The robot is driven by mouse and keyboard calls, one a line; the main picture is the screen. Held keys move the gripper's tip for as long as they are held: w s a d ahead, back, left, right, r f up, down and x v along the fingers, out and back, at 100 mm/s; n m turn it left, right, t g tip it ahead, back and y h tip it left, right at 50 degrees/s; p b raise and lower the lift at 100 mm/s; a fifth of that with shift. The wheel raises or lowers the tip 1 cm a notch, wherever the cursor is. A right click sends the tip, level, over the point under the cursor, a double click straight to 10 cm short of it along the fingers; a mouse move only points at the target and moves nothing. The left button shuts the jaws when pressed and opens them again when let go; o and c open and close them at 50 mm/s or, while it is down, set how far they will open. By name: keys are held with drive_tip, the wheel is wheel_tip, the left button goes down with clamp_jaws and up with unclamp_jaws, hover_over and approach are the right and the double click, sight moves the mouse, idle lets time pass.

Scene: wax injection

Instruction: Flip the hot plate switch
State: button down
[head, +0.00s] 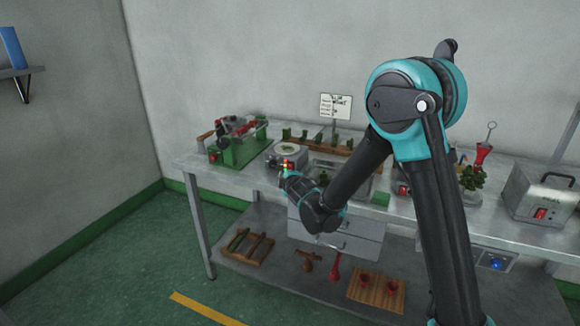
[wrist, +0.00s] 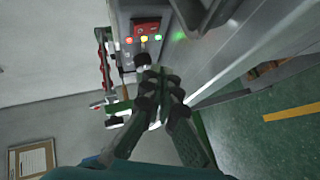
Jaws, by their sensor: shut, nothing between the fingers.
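The hot plate (head: 288,148), a low grey unit with a round pale top, stands on the bench left of centre in the head view. My gripper (head: 285,174) is just in front of it and covers part of its front. In the wrist view my gripper (wrist: 158,76) is shut and empty, with its fingertips close to a grey front panel. That panel carries a red switch (wrist: 147,27), small coloured lights (wrist: 144,39) and a black knob (wrist: 141,60). The fingertips are just below the knob in the picture; I cannot tell whether they touch it.
A green machine (head: 238,146) stands left of the hot plate on the metal bench (head: 200,168). A grey box with a red switch (head: 540,214) is at the right end. A sign (head: 335,106) stands behind. The lower shelf holds a wooden rack (head: 248,247) and a slatted mat (head: 375,291).

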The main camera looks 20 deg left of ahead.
drive_tip(key=shift+w+d+r, duration=0.1)
drive_tip(key=shift+w+r, duration=0.05)
drive_tip(key=shift+w, duration=0.85)
drive_tip(key=shift+w+d+r, duration=0.1)
drive_tip(key=shift+w+r, duration=0.05)
drive_tip(key=shift+w, duration=0.8)
drive_tip(key=shift+w, duration=0.4)
drive_tip(key=shift+w, duration=0.3)
idle(0.4)
idle(0.4)
drive_tip(key=shift+s, duration=0.75)
drive_tip(key=shift+s+a+f, duration=0.1)
drive_tip(key=shift+s+f, duration=0.05)
drive_tip(key=shift+s, duration=1.1)
drive_tip(key=shift+s+a+f, duration=0.1)
drive_tip(key=shift+s+f, duration=0.05)
drive_tip(key=shift+s, duration=1.05)
